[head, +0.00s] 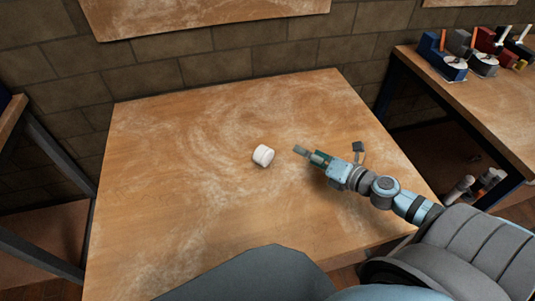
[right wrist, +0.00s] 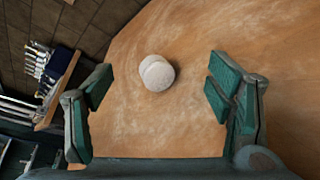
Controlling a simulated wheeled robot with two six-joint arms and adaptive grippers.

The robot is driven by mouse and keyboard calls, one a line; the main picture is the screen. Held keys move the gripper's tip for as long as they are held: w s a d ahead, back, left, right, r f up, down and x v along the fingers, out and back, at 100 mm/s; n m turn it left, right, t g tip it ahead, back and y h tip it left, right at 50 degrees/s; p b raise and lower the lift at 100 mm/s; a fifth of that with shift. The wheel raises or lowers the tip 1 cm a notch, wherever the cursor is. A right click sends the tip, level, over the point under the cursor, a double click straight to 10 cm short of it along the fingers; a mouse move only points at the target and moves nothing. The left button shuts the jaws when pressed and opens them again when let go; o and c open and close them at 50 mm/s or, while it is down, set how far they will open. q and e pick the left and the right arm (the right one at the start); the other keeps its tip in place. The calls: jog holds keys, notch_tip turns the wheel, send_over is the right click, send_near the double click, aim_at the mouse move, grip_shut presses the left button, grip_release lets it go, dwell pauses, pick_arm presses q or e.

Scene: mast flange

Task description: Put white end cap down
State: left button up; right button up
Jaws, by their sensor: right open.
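The white end cap (head: 263,156) lies on the wooden table (head: 190,220), near its middle. It looks like a short white cylinder, tilted or on its side. In the right wrist view the end cap (right wrist: 157,74) sits beyond the fingertips, between the two fingers' directions and touching neither. My right gripper (head: 328,150) is to the right of the end cap in the head view, apart from it. In the right wrist view my right gripper (right wrist: 160,88) has its fingers wide apart, with nothing between them. My left gripper is not in view.
A second table (head: 500,110) at the right holds several blue, red and grey devices (head: 450,62). A brick wall (head: 200,60) stands behind the table. The table around the end cap is clear on the left and front.

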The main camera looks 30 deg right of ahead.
aim_at(269, 158)
jog(key=a+f+n, duration=0.1)
jog(key=n, duration=0.3)
jog(key=a+f+n+g+y, duration=0.1)
jog(key=n, duration=0.3)
jog(key=s+a+n+g, duration=0.1)
jog(key=n, duration=0.3)
jog(key=shift+f+n, duration=0.4)
jog(key=x, duration=0.4)
jog(key=b+x, duration=0.1)
jog(key=x, duration=0.4)
jog(key=b+x, duration=0.1)
jog(key=x, duration=0.3)
jog(key=shift+w+a+f, duration=0.15)
jog(key=shift+w+a, duration=0.1)
jog(key=shift+a, duration=0.2)
jog(key=c, duration=1)
jog(key=shift+c, duration=0.2)
